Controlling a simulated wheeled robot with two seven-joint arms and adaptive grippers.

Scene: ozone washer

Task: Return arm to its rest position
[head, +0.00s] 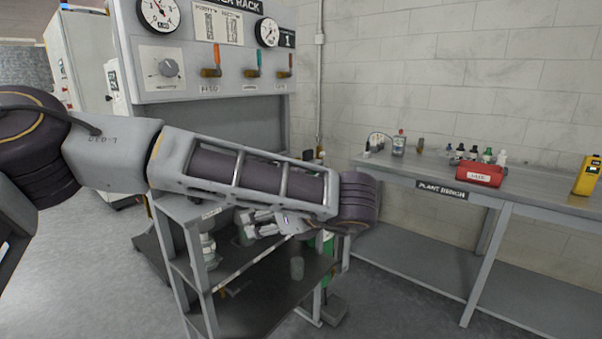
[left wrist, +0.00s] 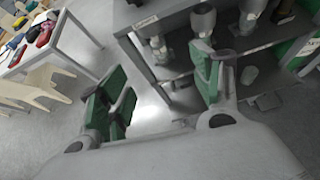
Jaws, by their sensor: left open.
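My left arm (head: 245,175) reaches in from the left and stretches across the middle of the head view, in front of the rack. My left gripper (head: 262,223) shows below the arm's wrist, close to the shelf cart. In the left wrist view its two green-padded fingers (left wrist: 165,92) are spread wide with nothing between them. Bare floor and the cart's edge show past the gap. My right gripper is in neither view.
A grey shelf cart (head: 262,303) with cylinders stands under my arm. Behind it is a rack panel (head: 220,90) with gauges and valve levers. A plant bench (head: 535,194) at the right bears a red box (head: 480,172) and bottles. Floor is open at left (head: 85,270).

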